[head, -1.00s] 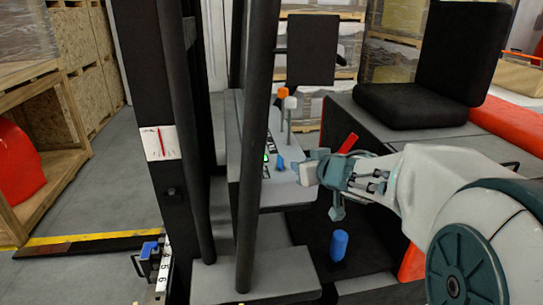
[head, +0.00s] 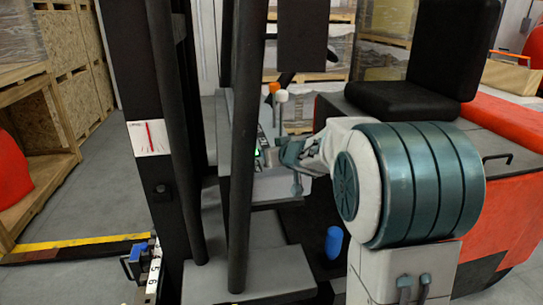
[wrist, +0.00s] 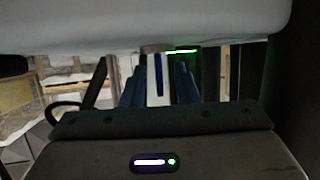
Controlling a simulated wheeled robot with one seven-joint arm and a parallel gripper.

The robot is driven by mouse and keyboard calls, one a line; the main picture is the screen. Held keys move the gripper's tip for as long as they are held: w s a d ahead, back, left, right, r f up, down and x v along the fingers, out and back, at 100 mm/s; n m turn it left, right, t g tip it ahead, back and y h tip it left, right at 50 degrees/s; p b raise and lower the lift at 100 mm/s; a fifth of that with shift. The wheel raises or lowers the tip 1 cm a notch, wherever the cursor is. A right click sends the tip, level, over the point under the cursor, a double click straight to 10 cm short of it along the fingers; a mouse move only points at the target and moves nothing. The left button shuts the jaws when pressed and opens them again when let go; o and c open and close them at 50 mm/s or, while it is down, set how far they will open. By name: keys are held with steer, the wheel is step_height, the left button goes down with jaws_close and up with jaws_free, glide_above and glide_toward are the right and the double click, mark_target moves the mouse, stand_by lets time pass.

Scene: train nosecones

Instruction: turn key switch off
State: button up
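My gripper (head: 270,156) is at the grey control console (head: 264,186) of the forklift, in front of its right face. It covers the place of the blue key, which I cannot make out in the head view. In the wrist view the blue-grey fingers (wrist: 160,88) stand close to the console, with a narrow white and dark blue piece between them. I cannot tell whether that piece is the key or whether the fingers touch it. A green light shows on the console beside the gripper.
Levers with a white knob (head: 281,96) and an orange knob (head: 274,88) rise just behind the gripper. A black seat (head: 412,98) is at the right, and a blue cylinder (head: 334,242) stands below the arm.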

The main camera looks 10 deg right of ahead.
jaws_close()
